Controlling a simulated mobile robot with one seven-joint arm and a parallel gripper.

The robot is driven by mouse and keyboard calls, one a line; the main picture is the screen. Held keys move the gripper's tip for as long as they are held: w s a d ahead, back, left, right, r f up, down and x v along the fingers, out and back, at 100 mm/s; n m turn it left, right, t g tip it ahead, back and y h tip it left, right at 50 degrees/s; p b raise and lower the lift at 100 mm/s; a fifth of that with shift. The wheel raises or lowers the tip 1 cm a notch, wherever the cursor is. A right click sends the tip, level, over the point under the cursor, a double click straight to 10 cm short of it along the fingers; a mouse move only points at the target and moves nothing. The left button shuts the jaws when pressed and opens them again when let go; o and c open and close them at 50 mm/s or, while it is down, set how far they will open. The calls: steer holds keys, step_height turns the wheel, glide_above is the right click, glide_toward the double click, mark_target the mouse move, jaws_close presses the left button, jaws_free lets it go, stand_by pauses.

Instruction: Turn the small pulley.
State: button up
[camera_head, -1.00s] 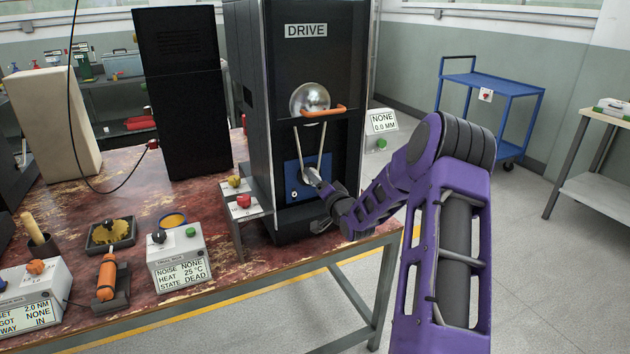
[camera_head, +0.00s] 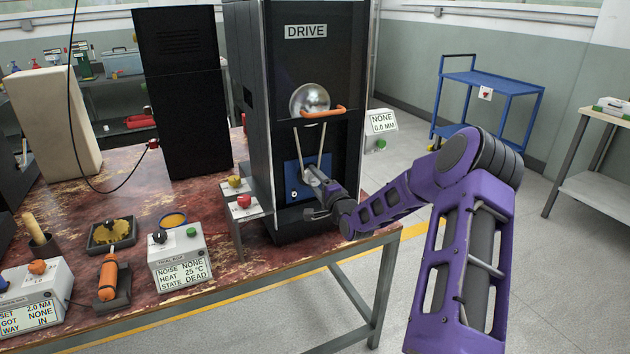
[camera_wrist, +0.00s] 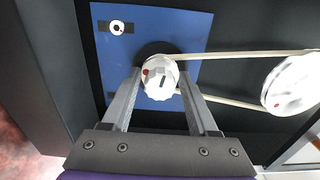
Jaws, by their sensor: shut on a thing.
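The small pulley (camera_wrist: 161,80) is a white knob-like wheel with a red dot at its left edge, on a blue plate (camera_wrist: 205,30) low on the front of the drive cabinet (camera_head: 340,75). A pale belt (camera_wrist: 235,54) runs from it to the large silver pulley (camera_wrist: 290,88), which is above it in the head view (camera_head: 309,98). My gripper (camera_wrist: 162,77) is shut on the small pulley, one finger on each side. In the head view my gripper (camera_head: 314,180) covers most of the small pulley.
An orange handle (camera_head: 324,111) sticks out by the large pulley. A stand with yellow and red buttons (camera_head: 243,202) is close left of the cabinet. A gauge box reading NONE 0.0 MM (camera_head: 382,124) is at its right. A trial box (camera_head: 180,260) stands on the bench.

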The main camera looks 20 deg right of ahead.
stand_by(0.4)
steer(key=o, duration=1.1)
steer(key=s+p, duration=0.1)
steer(key=s, duration=1.6)
steer(key=shift+s+d, duration=0.25)
steer(key=shift+d, duration=0.05)
